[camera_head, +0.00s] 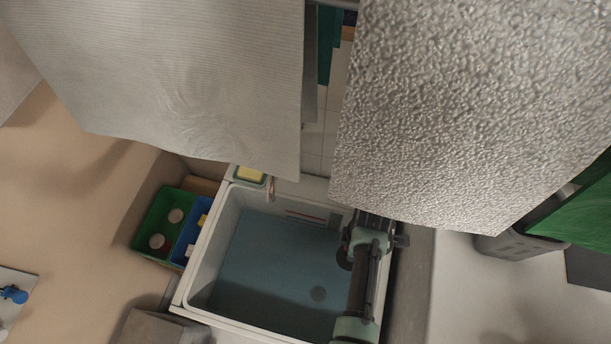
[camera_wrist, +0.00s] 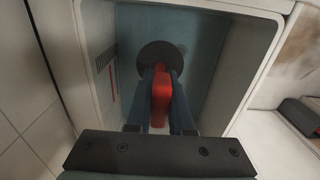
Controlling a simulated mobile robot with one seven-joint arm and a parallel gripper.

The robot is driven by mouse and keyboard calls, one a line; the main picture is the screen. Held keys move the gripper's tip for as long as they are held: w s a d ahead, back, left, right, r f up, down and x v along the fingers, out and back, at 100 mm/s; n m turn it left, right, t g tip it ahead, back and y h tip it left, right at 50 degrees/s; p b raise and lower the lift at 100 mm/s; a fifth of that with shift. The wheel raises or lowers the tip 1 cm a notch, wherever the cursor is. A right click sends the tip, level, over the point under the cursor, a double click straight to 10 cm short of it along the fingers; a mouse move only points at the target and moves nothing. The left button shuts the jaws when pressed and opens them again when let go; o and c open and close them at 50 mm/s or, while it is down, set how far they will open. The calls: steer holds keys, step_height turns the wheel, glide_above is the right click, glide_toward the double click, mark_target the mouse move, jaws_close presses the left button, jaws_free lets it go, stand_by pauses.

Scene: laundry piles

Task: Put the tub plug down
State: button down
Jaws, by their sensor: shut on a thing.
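My gripper (camera_wrist: 161,78) is shut on the tub plug, seen in the wrist view. The plug has a red handle (camera_wrist: 161,97) between my fingers and a dark round disc (camera_wrist: 160,57) beyond the fingertips. The plug is held over the tub (camera_head: 207,252), a white basin with a blue-tinted interior. The tub's rim also shows in the wrist view (camera_wrist: 262,65). My fingers are not clear in that view.
A green bin (camera_head: 150,222) and a blue bin (camera_head: 184,247) stand left of the tub. A yellow sponge (camera_head: 250,174) lies in a dish at its back rim. Large grey hanging sheets (camera_head: 190,90) and (camera_head: 470,110) cover much of the head view. The tub's left floor is clear.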

steer(key=shift+d+r, duration=0.2)
steer(key=shift+r, duration=0.15)
steer(key=shift+w+d+f, duration=0.1)
steer(key=shift+w+f, duration=0.05)
steer(key=shift+w, duration=0.15)
steer(key=w+d+b, duration=0.2)
steer(key=w+b, duration=0.7)
steer(key=b, duration=0.4)
steer(key=w+d+b, duration=0.2)
steer(key=w+b, duration=0.8)
steer(key=b, duration=0.3)
steer(key=f+b, duration=0.2)
steer(key=f, duration=0.1)
steer(key=f+b, duration=0.3)
steer(key=f, duration=0.1)
steer(key=shift+s+a, duration=0.2)
steer(key=shift+w+b, duration=0.2)
steer(key=shift+b, duration=0.55)
steer(key=shift+r, duration=0.1)
